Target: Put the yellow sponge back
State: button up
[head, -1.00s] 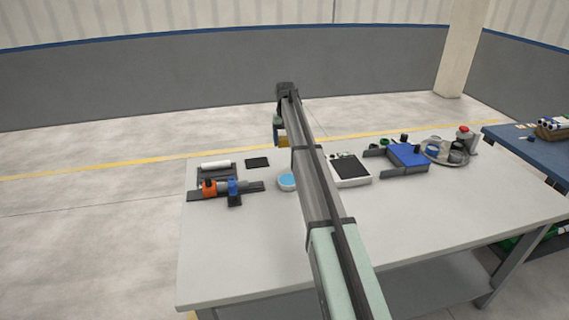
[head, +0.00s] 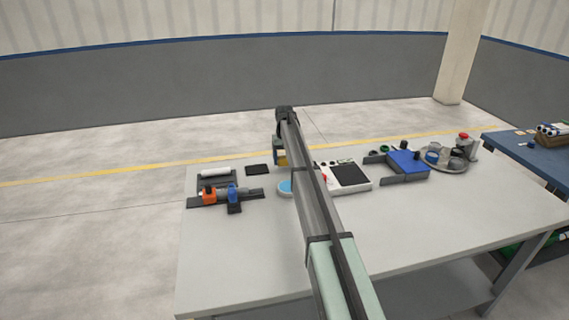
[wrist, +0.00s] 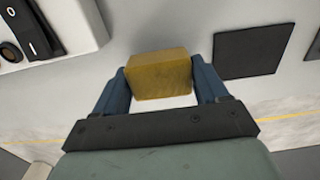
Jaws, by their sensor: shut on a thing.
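The yellow sponge (wrist: 159,76) is a yellow-brown block held between the two blue fingers of my gripper (wrist: 162,84) in the wrist view. The gripper is shut on it from both sides. In the head view, a bit of the sponge (head: 282,159) shows below the end of my arm, near the table's far edge; my gripper (head: 280,152) is partly hidden there. A dark square pad (wrist: 254,51) lies on the table beside the sponge in the wrist view. The same pad (head: 258,170) lies left of the gripper in the head view.
A white tray with a black panel (head: 349,175) stands right of my arm. A round blue-topped dish (head: 285,187) is partly behind the arm. An orange and blue pipe fixture (head: 222,195) and a white roll (head: 215,172) are at left. The table's front (head: 240,270) is clear.

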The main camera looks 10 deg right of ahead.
aim_at(285, 157)
jog(key=shift+f, duration=1.1)
jog(key=shift+f, duration=0.2)
jog(key=o, duration=0.9)
jog(key=shift+r, duration=0.15)
notch_tip(285, 157, up, 12)
jog(key=shift+r, duration=0.1)
